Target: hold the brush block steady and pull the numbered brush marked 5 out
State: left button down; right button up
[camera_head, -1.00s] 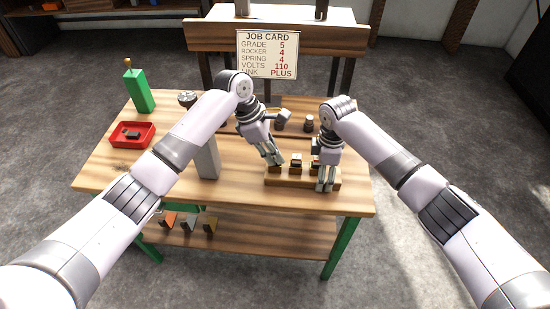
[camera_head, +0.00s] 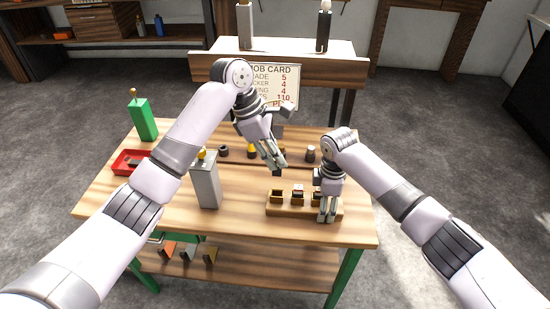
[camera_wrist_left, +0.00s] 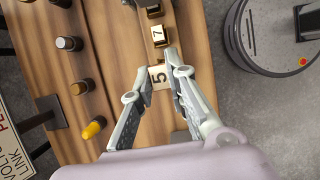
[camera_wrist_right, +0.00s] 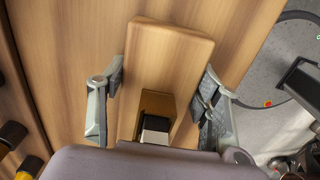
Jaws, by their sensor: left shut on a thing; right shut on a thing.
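The wooden brush block (camera_head: 292,208) lies near the front right of the table. My right gripper (camera_head: 327,216) is shut across its right end; in the right wrist view its fingers are on both sides of the block (camera_wrist_right: 172,42). My left gripper (camera_head: 277,164) is above and behind the block's left end. It is shut on the brush marked 5 (camera_wrist_left: 158,78), which shows between its fingers in the left wrist view. The brush is clear of the block, and the fingers mostly hide it in the head view. A brush marked 7 (camera_wrist_left: 158,34) stands in the block.
A grey upright box (camera_head: 206,187) stands left of the block. Several short pegs, one with a yellow top (camera_head: 252,150), stand behind. A red tray (camera_head: 120,168) and a green post (camera_head: 143,120) are at the left. The job card (camera_head: 285,90) hangs at the back, partly hidden.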

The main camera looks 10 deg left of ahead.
jog(key=shift+d+f, duration=0.1)
jog(key=shift+f, duration=0.05)
pick_arm(q)
jog(key=shift+r, duration=2.25)
pick_arm(e)
jog(key=shift+s, duration=0.1)
jog(key=o, duration=1.6)
